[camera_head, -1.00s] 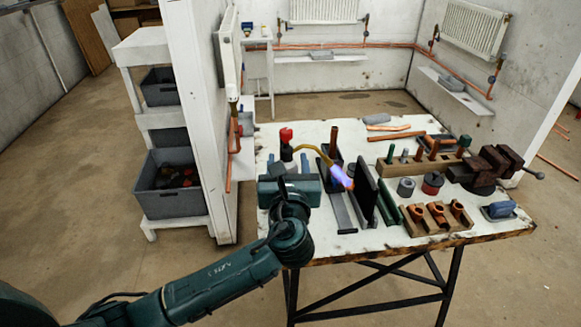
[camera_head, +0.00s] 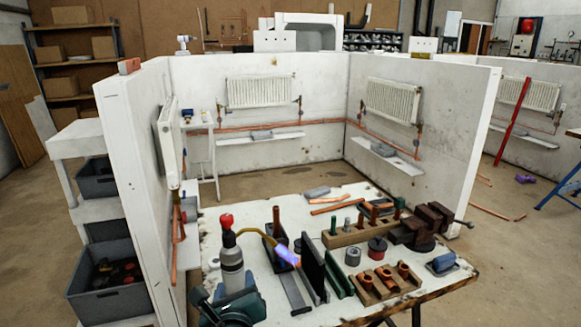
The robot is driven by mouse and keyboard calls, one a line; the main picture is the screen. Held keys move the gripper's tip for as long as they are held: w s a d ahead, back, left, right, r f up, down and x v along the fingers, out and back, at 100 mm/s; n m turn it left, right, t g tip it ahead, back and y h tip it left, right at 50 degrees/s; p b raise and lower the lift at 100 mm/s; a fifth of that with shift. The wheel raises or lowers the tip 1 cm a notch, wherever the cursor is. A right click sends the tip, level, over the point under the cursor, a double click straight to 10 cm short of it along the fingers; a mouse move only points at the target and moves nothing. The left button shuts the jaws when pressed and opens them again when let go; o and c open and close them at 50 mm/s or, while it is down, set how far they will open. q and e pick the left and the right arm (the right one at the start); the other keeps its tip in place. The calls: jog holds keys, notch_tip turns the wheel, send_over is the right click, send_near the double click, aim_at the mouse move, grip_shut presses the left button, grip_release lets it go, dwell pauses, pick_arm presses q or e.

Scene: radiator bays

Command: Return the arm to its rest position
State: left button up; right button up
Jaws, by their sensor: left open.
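My left gripper (camera_head: 230,298) is teal and shows at the bottom edge, at the near left corner of the workbench. Its jaws are open. A gas torch (camera_head: 232,262) with a grey bottle and red knob stands upright just beyond it. The gripper overlaps the bottle's lower part in the picture, and I cannot tell whether they touch. The torch's brass tube points right with a blue-violet flame (camera_head: 287,257) at its tip. Most of my left arm is below the frame. My right gripper is out of view.
The workbench (camera_head: 350,195) holds a dark upright plate (camera_head: 313,268), wooden blocks with copper fittings (camera_head: 383,280) and a brown vise (camera_head: 425,222). A white partition (camera_head: 135,190) and shelf bins (camera_head: 105,285) stand left. Radiators (camera_head: 260,92) hang on the bay walls.

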pick_arm(q)
jog(key=s+a+f+n+g+h, duration=0.2)
jog(key=s+f+n+g+h, duration=0.3)
jog(key=s+f+n, duration=1.6)
jog(key=s+n, duration=0.3)
jog(key=n, duration=0.2)
jog(key=shift+f+n+g+h, duration=0.2)
jog(key=shift+n+g+h, duration=0.1)
jog(key=shift+h, duration=0.1)
